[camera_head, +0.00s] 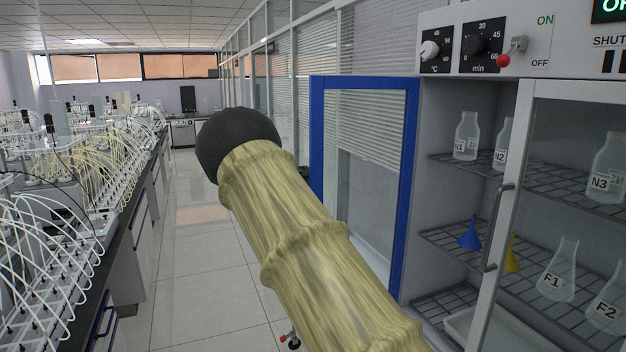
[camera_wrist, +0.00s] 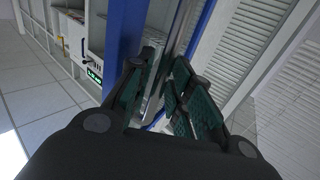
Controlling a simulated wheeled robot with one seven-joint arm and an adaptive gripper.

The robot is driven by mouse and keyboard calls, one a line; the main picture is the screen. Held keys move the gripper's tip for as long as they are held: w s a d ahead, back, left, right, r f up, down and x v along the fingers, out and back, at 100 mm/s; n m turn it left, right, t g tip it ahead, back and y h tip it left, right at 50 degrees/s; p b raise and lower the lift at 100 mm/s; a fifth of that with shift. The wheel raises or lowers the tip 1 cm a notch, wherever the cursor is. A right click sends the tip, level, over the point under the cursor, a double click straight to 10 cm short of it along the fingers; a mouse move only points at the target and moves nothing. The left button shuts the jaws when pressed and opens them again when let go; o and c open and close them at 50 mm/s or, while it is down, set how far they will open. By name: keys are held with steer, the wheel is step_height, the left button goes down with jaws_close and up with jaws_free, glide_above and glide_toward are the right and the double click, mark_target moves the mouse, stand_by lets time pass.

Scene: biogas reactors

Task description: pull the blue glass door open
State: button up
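The glass door with the blue frame (camera_head: 401,200) stands swung out from the left side of the cabinet (camera_head: 440,120) in the head view, leaving shelves exposed. My sleeved arm crosses in front of the door's lower left part and hides it. My gripper (camera_wrist: 160,66) shows only in the wrist view, with green-padded fingers partly apart. The door's blue frame (camera_wrist: 127,30) runs just beyond the left finger. A grey metal piece (camera_wrist: 152,80), which looks like the door handle, lies between the fingers. Whether both fingers press on it is unclear.
A second glass door with a grey handle (camera_head: 494,230) covers the cabinet's right part. Bottles and flasks (camera_head: 557,270) stand on wire shelves. A long bench (camera_head: 140,205) with tubing runs along the left.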

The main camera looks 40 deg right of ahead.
steer(key=v, duration=0.6)
steer(key=shift+w+a, duration=0.2)
steer(key=shift+w, duration=0.2)
steer(key=shift+f, duration=0.1)
stand_by(0.3)
